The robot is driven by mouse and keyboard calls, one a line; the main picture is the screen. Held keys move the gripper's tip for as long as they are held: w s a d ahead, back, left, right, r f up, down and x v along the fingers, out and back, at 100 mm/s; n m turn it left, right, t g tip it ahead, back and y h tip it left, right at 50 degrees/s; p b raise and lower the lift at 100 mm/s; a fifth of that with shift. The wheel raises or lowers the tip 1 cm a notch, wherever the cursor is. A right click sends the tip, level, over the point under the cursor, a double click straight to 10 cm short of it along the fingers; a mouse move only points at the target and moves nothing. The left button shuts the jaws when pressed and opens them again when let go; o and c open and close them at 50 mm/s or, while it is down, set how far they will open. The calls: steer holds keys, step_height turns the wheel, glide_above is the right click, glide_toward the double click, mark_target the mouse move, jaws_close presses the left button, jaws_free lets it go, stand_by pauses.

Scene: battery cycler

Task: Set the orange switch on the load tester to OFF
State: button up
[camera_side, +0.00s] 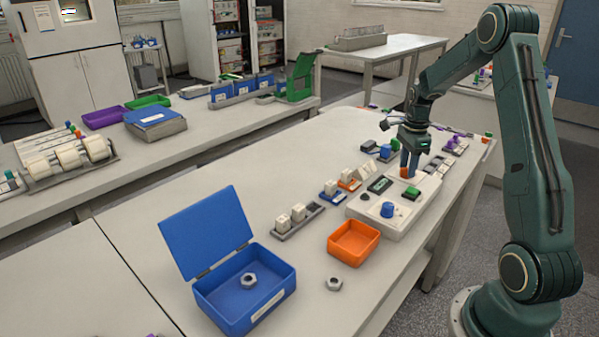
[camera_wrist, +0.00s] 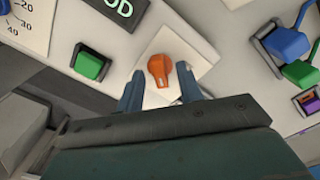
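The load tester (camera_side: 374,224) is a pale box on the bench under my arm. On it are a dark display (camera_side: 380,184), a blue knob (camera_side: 388,209) and a green switch (camera_side: 412,193). My gripper (camera_wrist: 162,92) is open, with one blue finger on each side of the orange switch. Whether either finger touches it I cannot tell. No switch labels are readable.
The green switch (camera_wrist: 89,62) is left of the orange one in the wrist view. Blue and green connectors (camera_wrist: 287,43) stand at the right. An orange tray (camera_side: 354,243), an open blue box (camera_side: 245,293) and a nut (camera_side: 334,284) lie in front of the tester.

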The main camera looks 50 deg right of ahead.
jaws_close()
steer(key=shift+n, duration=0.3)
steer(key=n, duration=0.7)
steer(key=shift+n, duration=0.4)
steer(key=n, duration=0.3)
steer(key=shift+n, duration=2.3)
